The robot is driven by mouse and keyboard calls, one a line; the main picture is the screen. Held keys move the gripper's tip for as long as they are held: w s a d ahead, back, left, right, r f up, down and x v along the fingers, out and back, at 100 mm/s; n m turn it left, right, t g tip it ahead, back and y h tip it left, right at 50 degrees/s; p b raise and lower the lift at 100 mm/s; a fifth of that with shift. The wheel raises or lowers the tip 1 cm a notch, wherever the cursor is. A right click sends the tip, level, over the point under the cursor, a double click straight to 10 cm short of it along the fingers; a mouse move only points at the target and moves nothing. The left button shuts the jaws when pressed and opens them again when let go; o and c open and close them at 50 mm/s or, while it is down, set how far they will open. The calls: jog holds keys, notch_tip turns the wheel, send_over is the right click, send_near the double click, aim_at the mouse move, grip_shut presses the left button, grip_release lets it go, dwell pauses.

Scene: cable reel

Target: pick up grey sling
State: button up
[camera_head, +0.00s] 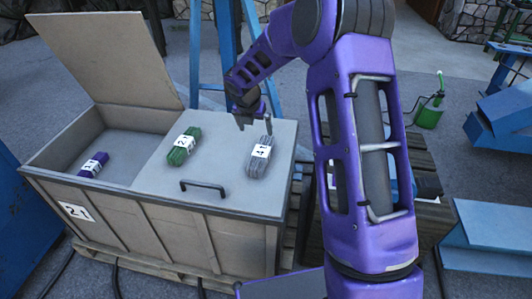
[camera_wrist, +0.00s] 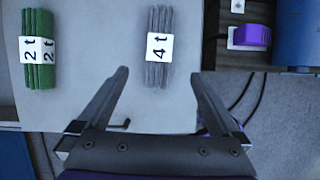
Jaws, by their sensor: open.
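The grey sling (camera_head: 259,163) is a folded bundle with a white "4 t" label, lying on the closed right lid of the crate. In the wrist view the grey sling (camera_wrist: 159,20) lies ahead of my fingertips, roughly in line with the gap between them. My gripper (camera_head: 254,122) is open and empty above the lid, behind the sling in the head view. In the wrist view both fingers of my gripper (camera_wrist: 158,75) stand wide apart, with bare lid between them.
A green sling (camera_head: 180,147) labelled "2 t" lies left of the grey one. A purple sling (camera_head: 92,166) lies in the crate's open left compartment, beside the raised lid (camera_head: 105,55). A handle (camera_head: 204,187) stands on the closed lid near the front edge.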

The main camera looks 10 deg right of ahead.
aim_at(261, 151)
jog(key=b+x, duration=0.2)
jog(key=x, duration=1.5)
jog(key=shift+s+f, duration=0.1)
jog(key=shift+c, duration=0.3)
grip_shut()
